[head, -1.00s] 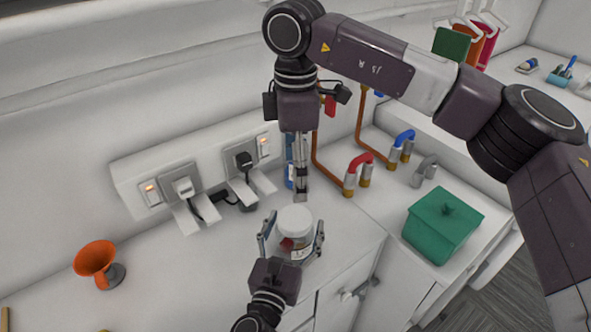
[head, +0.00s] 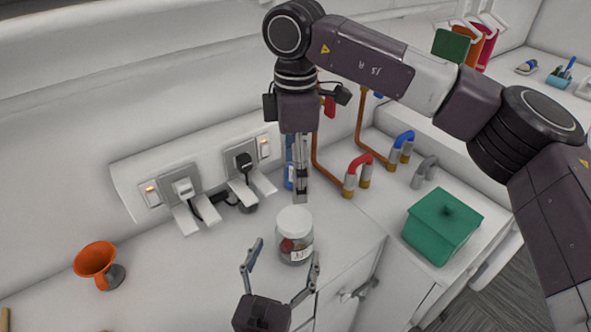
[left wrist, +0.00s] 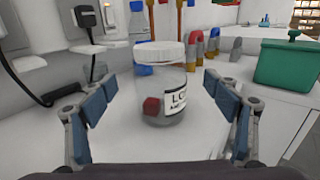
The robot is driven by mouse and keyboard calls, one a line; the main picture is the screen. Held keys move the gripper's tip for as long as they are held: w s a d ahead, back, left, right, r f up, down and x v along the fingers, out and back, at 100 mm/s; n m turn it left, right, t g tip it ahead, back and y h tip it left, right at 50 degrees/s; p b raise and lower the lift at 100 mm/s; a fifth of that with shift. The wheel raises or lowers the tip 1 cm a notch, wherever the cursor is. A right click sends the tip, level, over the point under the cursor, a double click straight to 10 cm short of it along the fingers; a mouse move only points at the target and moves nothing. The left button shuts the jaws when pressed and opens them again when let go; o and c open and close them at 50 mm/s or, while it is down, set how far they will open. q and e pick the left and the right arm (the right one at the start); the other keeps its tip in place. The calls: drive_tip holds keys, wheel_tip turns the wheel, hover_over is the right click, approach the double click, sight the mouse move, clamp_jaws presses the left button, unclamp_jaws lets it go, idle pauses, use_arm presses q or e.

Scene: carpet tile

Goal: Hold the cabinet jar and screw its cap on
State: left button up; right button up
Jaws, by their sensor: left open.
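The clear jar (head: 296,248) stands upright on the white counter, with a white cap (head: 294,219) on its mouth. In the left wrist view the jar (left wrist: 160,92) shows a red piece inside and a partly visible label; the cap (left wrist: 160,52) looks level or nearly so. How tightly it sits cannot be told. My left gripper (head: 282,262) is open and empty, in front of the jar and apart from it. My right gripper (head: 301,198) points down just above and behind the cap, its fingers seen edge-on.
Behind are sockets with plugs (head: 184,188) and a blue-labelled bottle (head: 289,172). Red-handled (head: 359,162) and blue-handled (head: 404,138) pipes and a green lidded box (head: 442,228) stand right. An orange funnel-shaped thing (head: 96,259) is left. The counter between is clear.

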use_arm(q)
drive_tip(key=v, duration=0.2)
drive_tip(key=shift+s+a+f, duration=0.1)
drive_tip(key=shift+s+a, duration=0.05)
drive_tip(key=shift+s, duration=0.25)
drive_tip(key=shift+s+a, duration=0.2)
drive_tip(key=shift+s, duration=0.5)
